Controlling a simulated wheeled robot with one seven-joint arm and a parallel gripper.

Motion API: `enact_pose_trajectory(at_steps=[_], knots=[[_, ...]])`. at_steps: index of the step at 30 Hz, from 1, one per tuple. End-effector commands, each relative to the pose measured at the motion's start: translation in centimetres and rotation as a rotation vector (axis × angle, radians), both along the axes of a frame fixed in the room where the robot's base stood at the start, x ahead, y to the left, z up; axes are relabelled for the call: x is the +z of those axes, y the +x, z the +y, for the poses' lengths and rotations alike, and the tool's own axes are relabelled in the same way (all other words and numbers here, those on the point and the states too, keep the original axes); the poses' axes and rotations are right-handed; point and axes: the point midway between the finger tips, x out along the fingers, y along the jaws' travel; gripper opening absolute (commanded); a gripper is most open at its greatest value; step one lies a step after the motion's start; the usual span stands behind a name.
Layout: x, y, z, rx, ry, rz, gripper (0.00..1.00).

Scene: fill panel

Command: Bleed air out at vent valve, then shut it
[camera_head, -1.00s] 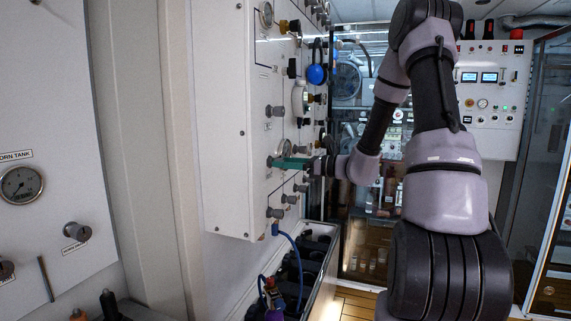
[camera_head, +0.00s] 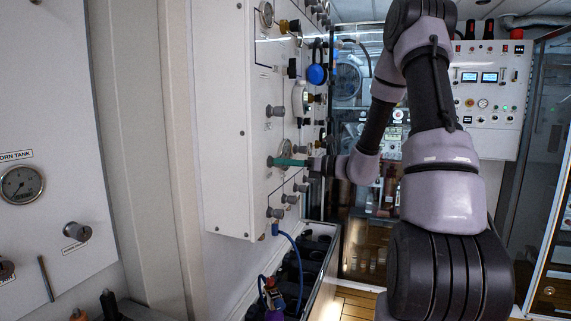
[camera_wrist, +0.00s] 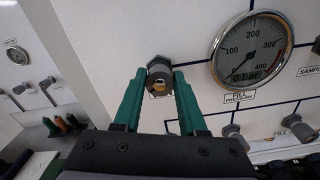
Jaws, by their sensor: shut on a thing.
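In the wrist view, the green fingers of my gripper (camera_wrist: 160,92) are closed on both sides of a grey knob (camera_wrist: 159,67) on the white panel. The knob's end shows a brass-coloured centre. No label for this knob is readable, so I cannot confirm from lettering that it is the vent valve. In the head view, my gripper (camera_head: 276,162) reaches the panel from the right, its fingertips at the knob. The knob is mostly hidden there by the fingers.
A round fill pressure gauge (camera_wrist: 251,49) sits right of the knob, its needle low on the scale. A grey fill knob (camera_wrist: 292,124) is below right. The white panel (camera_head: 225,120) carries several other knobs.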

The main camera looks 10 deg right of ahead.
Motion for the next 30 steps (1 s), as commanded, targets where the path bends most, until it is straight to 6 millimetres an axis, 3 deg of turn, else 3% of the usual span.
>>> enact_pose_trajectory(at_steps=[30], knots=[[-0.22,0.21,-0.19,-0.002,0.537,0.803,0.00]])
